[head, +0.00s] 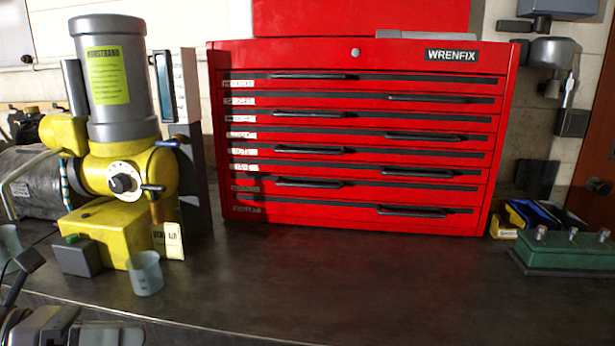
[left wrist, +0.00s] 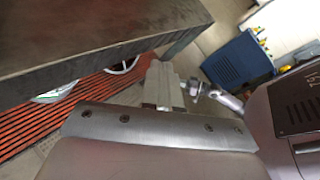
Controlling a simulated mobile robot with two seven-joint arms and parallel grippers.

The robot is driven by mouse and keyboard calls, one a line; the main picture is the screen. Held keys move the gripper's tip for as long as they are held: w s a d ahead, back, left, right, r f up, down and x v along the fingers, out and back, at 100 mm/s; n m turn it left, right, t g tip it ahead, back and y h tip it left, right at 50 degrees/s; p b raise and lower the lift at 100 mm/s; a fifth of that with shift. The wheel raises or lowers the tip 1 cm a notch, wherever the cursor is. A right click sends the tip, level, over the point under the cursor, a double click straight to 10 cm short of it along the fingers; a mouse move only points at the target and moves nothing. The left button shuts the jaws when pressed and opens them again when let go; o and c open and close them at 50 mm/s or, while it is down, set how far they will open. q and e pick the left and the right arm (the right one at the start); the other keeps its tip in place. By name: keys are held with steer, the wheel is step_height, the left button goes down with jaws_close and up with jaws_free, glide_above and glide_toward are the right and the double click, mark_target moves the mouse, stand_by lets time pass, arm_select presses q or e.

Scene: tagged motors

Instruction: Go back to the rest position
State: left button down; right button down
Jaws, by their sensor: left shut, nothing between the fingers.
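My left gripper (left wrist: 163,84) shows in the left wrist view with its pale fingers together and nothing between them. It is in free air beside and below the edge of the dark workbench (left wrist: 100,45). In the head view, parts of my left arm show only in the lower left corner, in front of the bench edge. My right gripper is in neither view. A yellow and grey motor (head: 110,120) stands upright on the workbench (head: 330,290) at the left, with a pale tag (head: 168,240) hanging at its base.
A red tool chest (head: 360,140) stands at the back of the bench, drawers shut. A clear cup (head: 146,273) sits near the front left edge, and a green block with knobs (head: 565,252) at the right. The middle front is clear. A blue cabinet (left wrist: 238,62) stands on the floor.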

arm_select(q)
steer(key=a+f+n+t+y+p, duration=0.25)
steer(key=f+n+t+y, duration=0.35)
steer(key=n, duration=0.8)
steer(key=a+f+n+t+y+p, duration=0.1)
steer(key=a+f+n+t+y, duration=0.2)
steer(key=f+n, duration=0.75)
steer(key=s+d+f+n+g+y+p, duration=0.1)
steer(key=s+d+f+n, duration=0.3)
steer(key=n, duration=0.4)
steer(key=s+d+f+n+g+y+p, duration=0.1)
steer(key=s+d+f+n+g, duration=0.3)
steer(key=d+f+n, duration=0.3)
steer(key=shift+s+n, duration=0.35)
steer(key=shift+n, duration=0.5)
steer(key=shift+a, duration=0.1)
